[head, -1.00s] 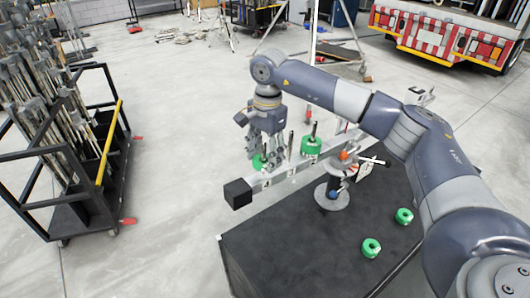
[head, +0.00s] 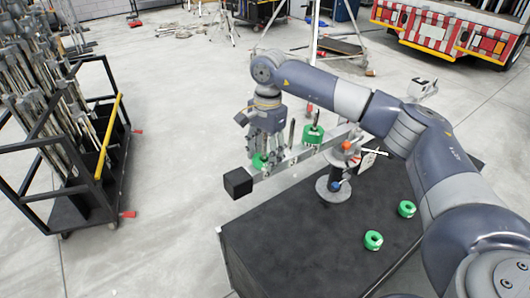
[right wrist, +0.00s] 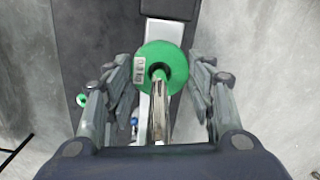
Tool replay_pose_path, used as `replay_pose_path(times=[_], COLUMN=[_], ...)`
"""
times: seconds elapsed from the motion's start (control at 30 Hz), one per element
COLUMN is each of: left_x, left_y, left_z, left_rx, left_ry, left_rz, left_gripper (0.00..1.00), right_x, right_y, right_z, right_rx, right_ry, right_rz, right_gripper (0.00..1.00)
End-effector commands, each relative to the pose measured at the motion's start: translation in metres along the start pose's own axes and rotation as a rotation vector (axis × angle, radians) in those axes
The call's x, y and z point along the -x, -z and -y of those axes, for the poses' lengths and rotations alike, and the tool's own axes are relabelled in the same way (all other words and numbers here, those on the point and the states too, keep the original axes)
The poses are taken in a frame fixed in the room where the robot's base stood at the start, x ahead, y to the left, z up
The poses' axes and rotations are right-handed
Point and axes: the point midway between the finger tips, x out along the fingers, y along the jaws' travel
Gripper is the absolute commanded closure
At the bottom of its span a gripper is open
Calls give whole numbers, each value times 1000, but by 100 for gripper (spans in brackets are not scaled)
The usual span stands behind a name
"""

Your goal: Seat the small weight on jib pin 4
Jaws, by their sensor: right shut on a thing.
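The pale jib beam (head: 281,177) runs over the black-topped table, with a black block (head: 238,183) on its near-left end. One green weight (head: 313,134) sits around a jib pin farther along. My right gripper (head: 262,154) is shut on another green weight (head: 259,161) at the jib's near part, partly hidden by the fingers. In the right wrist view this weight (right wrist: 149,58) lies between the fingers. A metal pin (right wrist: 160,98) shows at its hole; I cannot tell how low the weight sits on it. The pin numbers are unreadable. My left gripper is not in view.
Two more green weights (head: 373,240) (head: 406,208) lie on the black tabletop (head: 290,255). The jib's round-based post (head: 335,189) stands on it. A black rack of tools (head: 105,160) stands at the left. The floor between is clear.

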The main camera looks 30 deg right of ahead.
Motion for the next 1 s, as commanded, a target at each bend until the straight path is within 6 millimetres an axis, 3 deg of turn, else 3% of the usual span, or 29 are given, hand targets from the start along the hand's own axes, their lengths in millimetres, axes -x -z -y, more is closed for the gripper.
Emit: replay_pose_path(times=[0.07, 0.1, 0.17, 0.5, 0.63, 1.0], left_x=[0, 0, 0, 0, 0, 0], left_y=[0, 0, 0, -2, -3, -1], left_z=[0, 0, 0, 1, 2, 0], left_rx=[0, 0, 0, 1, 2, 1], left_ry=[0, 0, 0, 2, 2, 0], left_rz=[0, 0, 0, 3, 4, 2], left_gripper=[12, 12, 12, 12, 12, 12], right_x=[1, 1, 1, 0, 8, 82], right_y=[0, 0, 0, 0, 0, 0], right_z=[0, 0, 0, 0, 1, 1], right_rx=[0, 0, 0, 0, 0, 0], right_ry=[1, 2, 1, -1, 2, 4], right_rz=[0, 0, 0, 0, 0, -1], right_gripper=[83, 41, 27, 26, 26, 26])
